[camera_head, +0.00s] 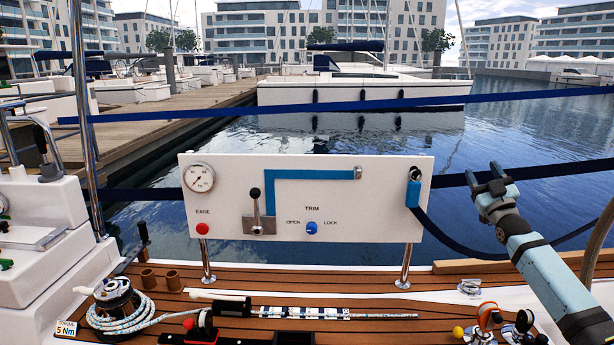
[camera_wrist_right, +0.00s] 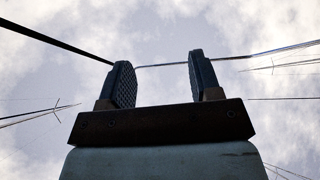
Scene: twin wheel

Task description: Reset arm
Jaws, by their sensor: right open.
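My right gripper (camera_head: 488,180) is raised to the right of the white control panel (camera_head: 335,215), apart from it. In the right wrist view its two dark fingers (camera_wrist_right: 158,82) stand apart, with nothing held between them and cloudy sky behind. My left gripper does not show.
A winch with coiled rope (camera_head: 117,300) stands at the deck's left. A striped rope (camera_head: 335,312) lies along the wooden deck. Small fittings (camera_head: 488,318) stand at the front right. Dark blue straps (camera_head: 350,105) cross above the water. A blue cleat-like holder (camera_head: 413,192) sits at the panel's right end.

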